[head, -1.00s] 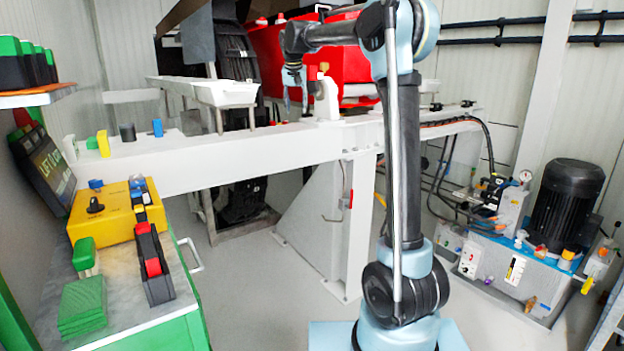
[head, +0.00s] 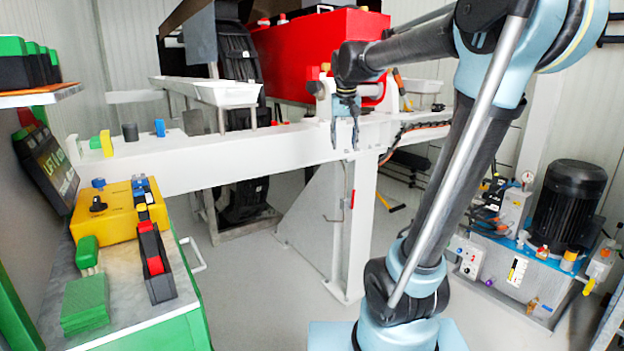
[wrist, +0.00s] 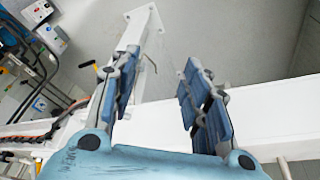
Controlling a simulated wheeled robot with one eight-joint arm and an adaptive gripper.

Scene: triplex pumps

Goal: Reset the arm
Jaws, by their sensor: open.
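My gripper (head: 346,132) hangs pointing down at the end of my arm, in front of the white beam (head: 230,160) in the head view. In the wrist view my gripper (wrist: 160,95) shows its two blue padded fingers spread apart, with nothing between them. The white beam (wrist: 270,115) and its post (wrist: 138,30) show beyond the fingers. My arm leans to the right and bends back left at the elbow.
A red box (head: 310,50) stands behind the beam. A workbench (head: 190,318) with a yellow control box (head: 115,215) is at left. A pump unit with a black motor (head: 568,200) is at right.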

